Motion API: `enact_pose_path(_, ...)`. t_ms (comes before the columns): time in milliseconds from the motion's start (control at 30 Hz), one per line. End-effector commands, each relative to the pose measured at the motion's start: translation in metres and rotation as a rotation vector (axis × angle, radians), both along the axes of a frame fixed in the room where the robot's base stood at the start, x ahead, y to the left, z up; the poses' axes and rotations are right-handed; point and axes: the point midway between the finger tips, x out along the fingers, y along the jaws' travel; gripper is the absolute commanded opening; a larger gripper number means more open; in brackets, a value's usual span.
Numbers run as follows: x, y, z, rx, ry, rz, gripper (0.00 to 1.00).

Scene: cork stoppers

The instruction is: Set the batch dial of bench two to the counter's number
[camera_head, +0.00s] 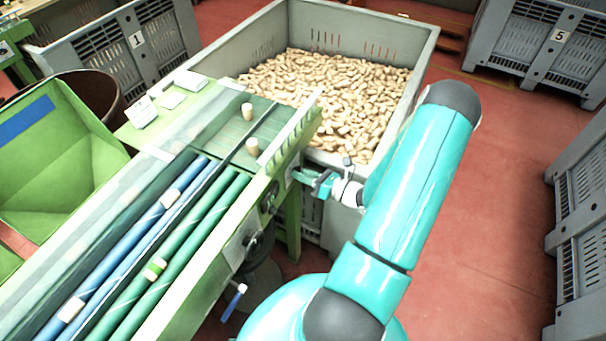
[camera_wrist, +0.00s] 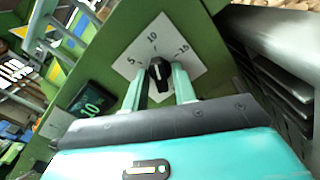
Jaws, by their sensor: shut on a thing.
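In the wrist view the batch dial is a black knob (camera_wrist: 158,70) on a white plate (camera_wrist: 184,50) marked 5, 10 and 15. The knob's pale line points roughly toward the 10. My gripper (camera_wrist: 160,82) is shut on the knob, one finger on each side. The counter (camera_wrist: 91,103), a dark display with green digits that look like 10, is on the same green panel at lower left. In the head view my gripper (camera_head: 320,182) is at the side of the green bench (camera_head: 190,292); the dial face is hidden there.
A large grey bin (camera_head: 420,62) full of corks (camera_head: 330,88) stands close behind my gripper. A few corks lie on the bench's rollers and belt. More grey bins, one marked 5 (camera_head: 535,48), stand at right. Red floor (camera_head: 510,190) is clear between them.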

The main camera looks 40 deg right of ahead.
Motion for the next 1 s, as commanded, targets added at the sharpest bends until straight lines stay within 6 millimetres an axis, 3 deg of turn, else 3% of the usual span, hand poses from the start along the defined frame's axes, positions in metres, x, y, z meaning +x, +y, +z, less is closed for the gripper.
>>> enact_pose_path(433, 0.0, 0.0, 0.001, 0.012, 0.001, 0.001, 0.04)
enact_pose_path(467, 0.0, 0.0, 0.001, 0.012, 0.001, 0.001, 0.29)
enact_pose_path(500, 0.0, 0.0, 0.001, 0.011, 0.001, 0.001, 0.35)
enact_pose_path(833, -0.002, -0.001, 0.0, 0.011, 0.003, 0.0, 0.35)
enact_pose_path(1000, -0.02, -0.008, 0.0, 0.01, 0.004, -0.003, 0.35)
